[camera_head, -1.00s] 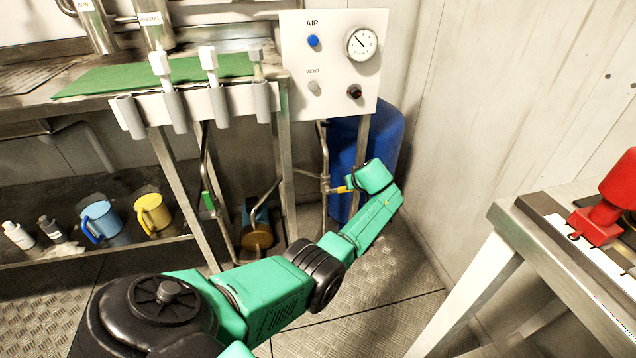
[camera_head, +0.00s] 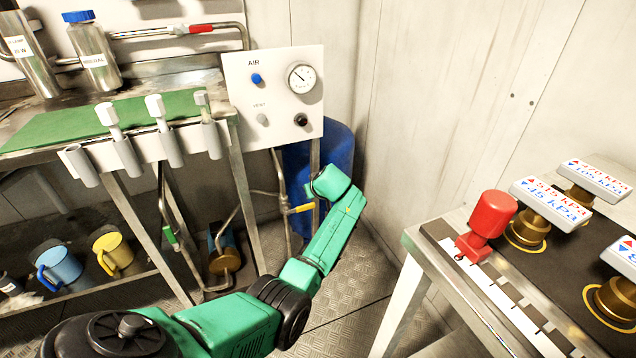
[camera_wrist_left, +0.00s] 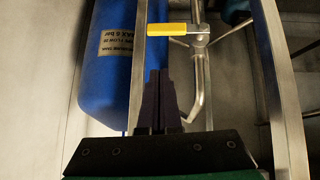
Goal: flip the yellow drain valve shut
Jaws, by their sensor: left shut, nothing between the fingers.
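The yellow drain valve handle (camera_head: 302,208) sits on a thin metal pipe below the gauge panel, just left of the end of my left arm. In the left wrist view the yellow handle (camera_wrist_left: 167,29) lies level, sticking out sideways from the upright pipe. My left gripper (camera_wrist_left: 159,73) is shut and empty, its dark fingertips below the handle in the picture and apart from it. In the head view my left gripper's fingers are hidden behind my green wrist. My right gripper is not in view.
A blue tank (camera_head: 338,150) stands behind the valve, beside a metal frame leg (camera_wrist_left: 138,75). The gauge panel (camera_head: 275,90) is above. A green-handled pipe (camera_head: 169,236) is to the left. A bench with a red valve (camera_head: 490,215) and brass fittings stands at right.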

